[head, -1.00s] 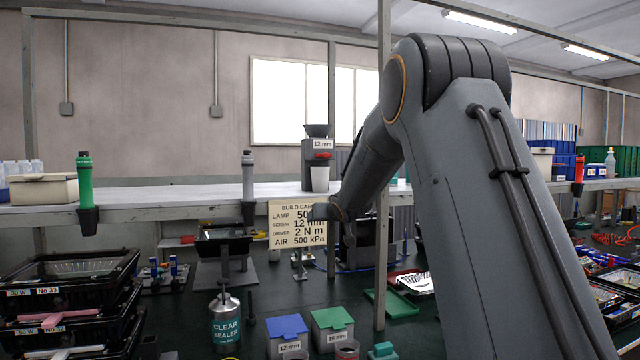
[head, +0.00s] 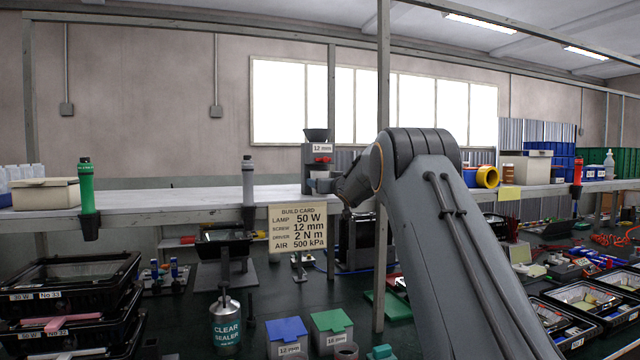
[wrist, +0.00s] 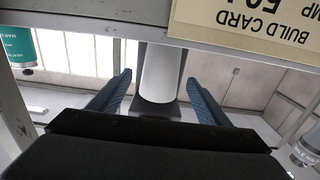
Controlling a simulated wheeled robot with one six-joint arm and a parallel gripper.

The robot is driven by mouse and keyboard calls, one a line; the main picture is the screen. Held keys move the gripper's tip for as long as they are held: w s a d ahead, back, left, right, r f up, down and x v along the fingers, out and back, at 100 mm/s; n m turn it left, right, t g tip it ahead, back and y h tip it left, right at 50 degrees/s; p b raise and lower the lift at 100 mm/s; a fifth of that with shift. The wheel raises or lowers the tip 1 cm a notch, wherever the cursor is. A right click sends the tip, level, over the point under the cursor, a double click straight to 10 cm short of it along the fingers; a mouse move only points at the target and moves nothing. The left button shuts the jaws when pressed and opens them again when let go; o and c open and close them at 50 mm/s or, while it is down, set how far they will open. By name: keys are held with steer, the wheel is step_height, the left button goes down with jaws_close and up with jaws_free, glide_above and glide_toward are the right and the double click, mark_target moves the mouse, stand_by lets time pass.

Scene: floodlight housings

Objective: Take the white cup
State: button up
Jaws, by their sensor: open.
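The white cup (wrist: 161,70) is a pale cylinder in the wrist view, which is upside down. It stands between the two blue fingers of my gripper (wrist: 158,80). The fingers are open, with a visible gap on each side of the cup. In the head view my gripper (head: 326,186) is at the shelf edge, in front of the grey dispenser (head: 308,160) labelled 12 mm. There the cup is mostly hidden behind my gripper, below the dispenser's red part.
The build card (head: 297,231) hangs just below the shelf edge, close to my gripper. A grey bottle (head: 248,180) and a green bottle (head: 86,186) stand in holders along the shelf (head: 170,201). A vertical post (head: 382,260) stands right of the card.

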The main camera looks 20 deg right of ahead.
mark_target(321, 196)
steer(key=shift+w+p, duration=0.75)
steer(key=shift+w, duration=0.8)
steer(key=shift+c, duration=0.4)
steer(key=c, duration=1.1)
steer(key=shift+c, duration=0.2)
steer(key=shift+r, duration=0.1)
steer(key=shift+r, duration=0.6)
steer(key=s+b, duration=0.6)
steer(key=s, duration=1.2)
steer(key=shift+b, duration=0.3)
steer(key=shift+s+r+p, duration=0.15)
steer(key=shift+r+p, duration=0.05)
steer(key=shift+p, duration=0.1)
